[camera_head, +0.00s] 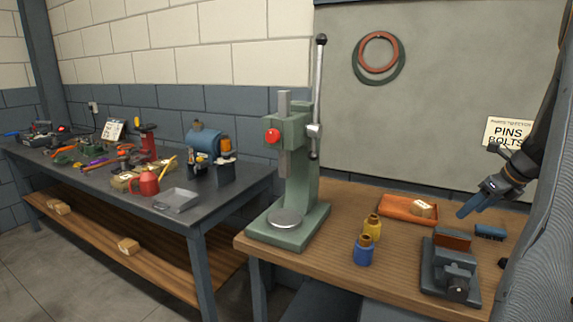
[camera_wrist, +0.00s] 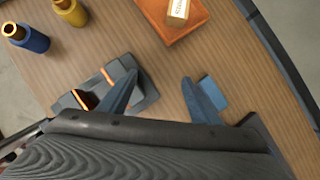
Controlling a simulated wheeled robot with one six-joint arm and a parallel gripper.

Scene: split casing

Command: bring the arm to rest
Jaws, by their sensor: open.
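My gripper (camera_head: 468,207) is at the right in the head view, above the wooden bench (camera_head: 335,218). Its two blue fingers stand apart in the wrist view (camera_wrist: 163,98), with nothing between them but bare bench top below. A dark vise (camera_head: 450,268) stands on the bench below and in front of it; in the wrist view the vise (camera_wrist: 150,97) lies partly behind the left finger. A small blue block (camera_head: 489,232) sits on the bench right of the vise; it also shows beside the right finger in the wrist view (camera_wrist: 214,93).
An orange tray (camera_head: 395,212) holds a small labelled box (camera_head: 421,208). A yellow bottle-like part (camera_head: 372,228) and a blue one (camera_head: 363,252) stand left of the vise. A green press (camera_head: 295,190) rises at the bench's left end. A cluttered dark table (camera_head: 225,192) stands further left.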

